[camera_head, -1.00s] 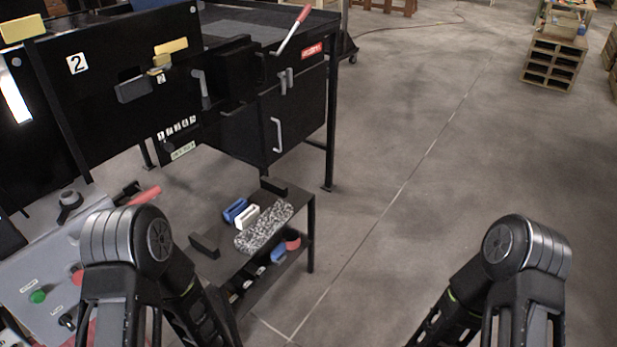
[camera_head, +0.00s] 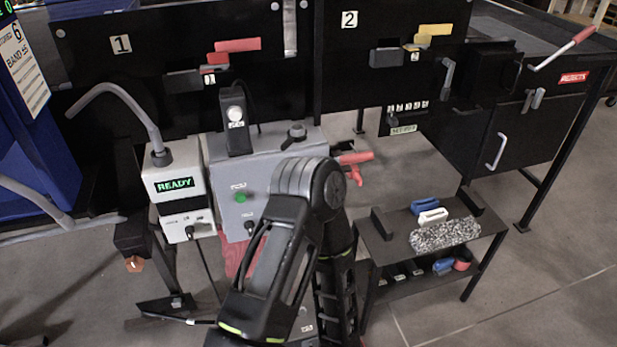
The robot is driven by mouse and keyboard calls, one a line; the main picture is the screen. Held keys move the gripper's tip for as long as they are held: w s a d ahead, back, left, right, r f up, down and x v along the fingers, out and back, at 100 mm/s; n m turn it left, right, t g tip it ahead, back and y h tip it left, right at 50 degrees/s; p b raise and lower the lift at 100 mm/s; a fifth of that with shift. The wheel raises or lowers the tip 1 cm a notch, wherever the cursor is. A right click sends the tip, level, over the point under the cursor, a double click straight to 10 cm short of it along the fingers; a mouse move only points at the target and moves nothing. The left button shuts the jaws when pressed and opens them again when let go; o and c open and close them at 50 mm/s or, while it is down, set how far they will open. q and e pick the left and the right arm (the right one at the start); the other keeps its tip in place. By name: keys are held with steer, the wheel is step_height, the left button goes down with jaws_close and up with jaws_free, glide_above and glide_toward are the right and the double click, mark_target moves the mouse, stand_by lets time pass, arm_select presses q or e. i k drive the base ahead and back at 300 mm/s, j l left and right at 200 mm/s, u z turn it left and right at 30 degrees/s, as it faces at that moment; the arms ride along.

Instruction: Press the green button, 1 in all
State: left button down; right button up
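The green button (camera_head: 240,198) sits on the front of a grey control box (camera_head: 264,165), in the middle left of the head view. It is unobstructed in view, just left of my arm's elbow. One of my arms rises from the bottom centre and covers the lower right part of the box's front. Neither of my grippers shows in the frame.
A white unit with a lit READY display (camera_head: 175,184) stands left of the box. A red-handled lever (camera_head: 356,157) sticks out at its right. Open floor lies at the lower right.

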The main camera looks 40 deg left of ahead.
mark_target(240, 198)
steer(key=u, duration=1.6)
